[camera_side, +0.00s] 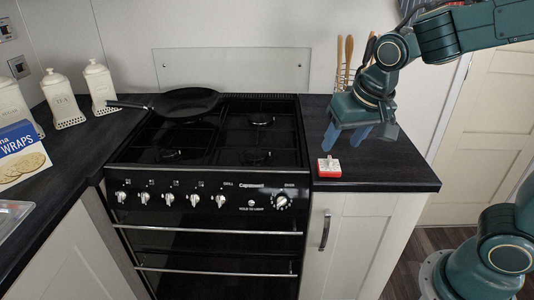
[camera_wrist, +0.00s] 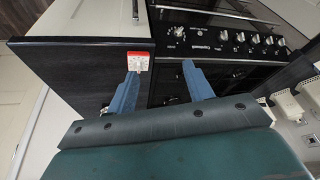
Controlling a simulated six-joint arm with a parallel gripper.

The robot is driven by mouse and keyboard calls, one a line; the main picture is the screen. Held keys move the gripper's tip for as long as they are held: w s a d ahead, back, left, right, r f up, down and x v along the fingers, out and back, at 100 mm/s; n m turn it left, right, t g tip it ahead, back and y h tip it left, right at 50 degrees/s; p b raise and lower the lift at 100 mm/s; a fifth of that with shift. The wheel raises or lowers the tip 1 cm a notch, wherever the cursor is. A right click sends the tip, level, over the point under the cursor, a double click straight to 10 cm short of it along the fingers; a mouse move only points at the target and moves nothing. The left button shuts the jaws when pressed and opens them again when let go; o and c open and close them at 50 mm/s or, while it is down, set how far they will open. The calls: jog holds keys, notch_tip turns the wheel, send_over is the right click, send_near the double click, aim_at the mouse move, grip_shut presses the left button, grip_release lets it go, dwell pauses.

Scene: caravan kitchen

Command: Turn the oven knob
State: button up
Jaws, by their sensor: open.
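The oven knob (camera_side: 282,202) is a silver knob at the right end of the black cooker's front panel, set on a marked dial. In the wrist view the oven knob (camera_wrist: 177,31) shows ahead of my fingers, near the top. My gripper (camera_side: 345,144) is open and empty above the worktop to the right of the cooker, above and to the right of the knob and apart from it. In the wrist view my gripper (camera_wrist: 162,69) shows two blue fingers spread apart with nothing between them.
A small red and white object (camera_side: 329,169) sits on the worktop (camera_side: 395,174) below my gripper. The cooker (camera_side: 215,257) has several other knobs and two rails (camera_side: 220,232). A black pan (camera_side: 187,101) rests on the hob. A utensil holder stands behind my wrist.

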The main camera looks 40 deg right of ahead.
dwell(0.3)
jog(key=n+g+h, duration=0.1)
jog(key=g+h, duration=0.1)
jog(key=h, duration=0.2)
send_over(280, 201)
jog(key=s+a, duration=0.3)
jog(key=s, duration=0.2)
notch_tip(280, 201, down, 7)
jog(key=a+f+h, duration=0.1)
jog(key=a+f, duration=0.1)
jog(key=f, duration=0.1)
jog(key=w+a+f+h, duration=0.1)
jog(key=a+f, duration=0.2)
jog(key=w+a+f+n+h, duration=0.1)
jog(key=a+f, duration=0.1)
jog(key=shift+w+a+f+h, duration=0.25)
jog(key=shift+a+f+h, duration=0.1)
jog(key=shift+f+h, duration=0.05)
jog(key=shift+d, duration=0.1)
jog(key=x, duration=1.3)
jog(key=shift+s+d+f, duration=0.1)
jog(key=shift+d+f, duration=0.15)
jog(key=shift+f, duration=0.05)
jog(key=shift+c, duration=0.3)
